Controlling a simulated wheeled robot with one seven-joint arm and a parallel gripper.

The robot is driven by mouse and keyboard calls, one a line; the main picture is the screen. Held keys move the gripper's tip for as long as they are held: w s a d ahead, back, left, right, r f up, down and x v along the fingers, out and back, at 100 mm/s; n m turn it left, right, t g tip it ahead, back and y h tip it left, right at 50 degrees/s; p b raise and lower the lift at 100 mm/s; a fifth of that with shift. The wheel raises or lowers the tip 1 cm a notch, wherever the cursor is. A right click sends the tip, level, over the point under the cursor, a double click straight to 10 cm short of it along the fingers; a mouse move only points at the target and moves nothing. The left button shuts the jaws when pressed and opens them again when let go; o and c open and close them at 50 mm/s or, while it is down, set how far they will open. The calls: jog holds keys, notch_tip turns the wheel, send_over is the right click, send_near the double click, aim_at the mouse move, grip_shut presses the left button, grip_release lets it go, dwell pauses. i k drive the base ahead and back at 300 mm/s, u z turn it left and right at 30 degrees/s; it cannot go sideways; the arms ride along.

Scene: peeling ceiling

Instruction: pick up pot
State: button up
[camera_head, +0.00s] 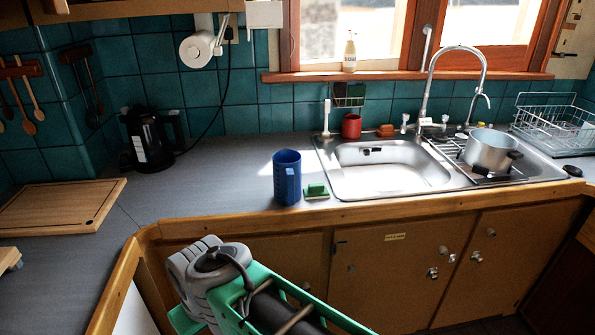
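The pot (492,149) is a silver metal pan with an open top and dark handles low on its sides. It stands upright on the ridged drainer at the right of the sink (391,178), close to the tap. Nothing grips it. The fingers of my gripper do not show in this view.
A tall blue cup (287,178) and a green sponge (316,190) stand left of the sink. The curved tap (484,72) rises behind the pot, and a wire dish rack (553,122) stands to its right. A grey and green structure (233,281) fills the lower foreground.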

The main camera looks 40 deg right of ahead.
aim_at(493, 150)
jog(key=z, duration=3.6)
jog(key=i, duration=1.3)
jog(key=u, duration=2.55)
